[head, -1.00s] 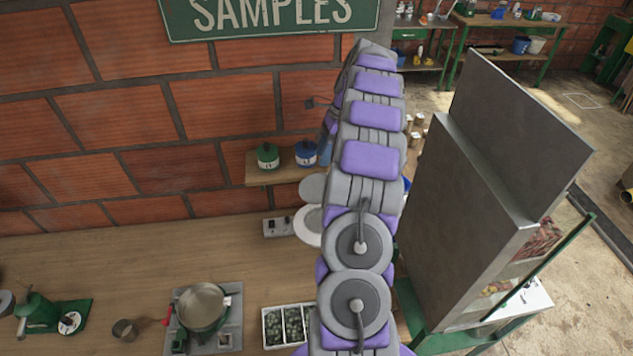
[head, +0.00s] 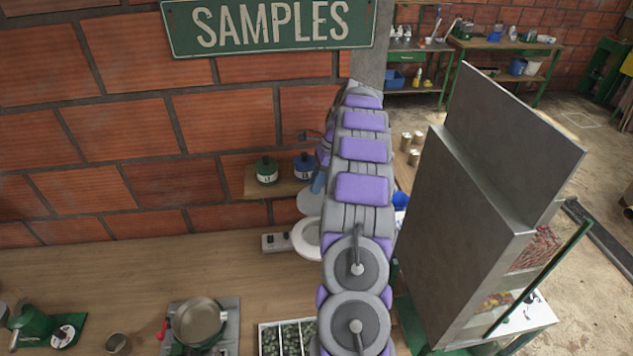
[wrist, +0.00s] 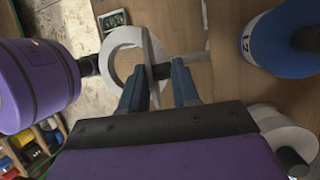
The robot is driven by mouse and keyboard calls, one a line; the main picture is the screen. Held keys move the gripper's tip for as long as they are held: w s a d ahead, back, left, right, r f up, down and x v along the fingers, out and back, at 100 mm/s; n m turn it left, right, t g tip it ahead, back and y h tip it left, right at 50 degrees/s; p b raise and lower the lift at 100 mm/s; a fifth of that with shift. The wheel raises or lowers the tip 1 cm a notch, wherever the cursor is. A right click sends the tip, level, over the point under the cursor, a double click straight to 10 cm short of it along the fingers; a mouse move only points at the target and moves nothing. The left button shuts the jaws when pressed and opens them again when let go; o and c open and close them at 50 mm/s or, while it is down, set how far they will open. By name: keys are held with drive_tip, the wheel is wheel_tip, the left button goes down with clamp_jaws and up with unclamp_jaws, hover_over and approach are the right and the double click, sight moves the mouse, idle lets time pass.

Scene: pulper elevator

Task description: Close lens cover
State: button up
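The lens is a white ring (head: 306,238) on the bench near the wall, partly hidden by my arm. Its grey round cover (head: 309,203) stands raised behind the ring, so it is open. In the wrist view the ring (wrist: 118,62) lies beyond my fingers, and the cover (wrist: 149,50) shows almost edge-on across it. My gripper (wrist: 160,88) is open, with two blue fingers apart. The cover's near edge is close beside the left finger; I cannot tell whether they touch. In the head view a blue finger (head: 318,183) shows just above the cover.
A green canister (head: 266,171) and a blue canister (head: 305,167) stand on the wall shelf (head: 262,188); the blue one is close on the wrist view's right (wrist: 285,45). A tall grey cabinet (head: 460,220) stands right of my arm.

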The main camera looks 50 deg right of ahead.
drive_tip(key=shift+a, duration=0.1)
clamp_jaws()
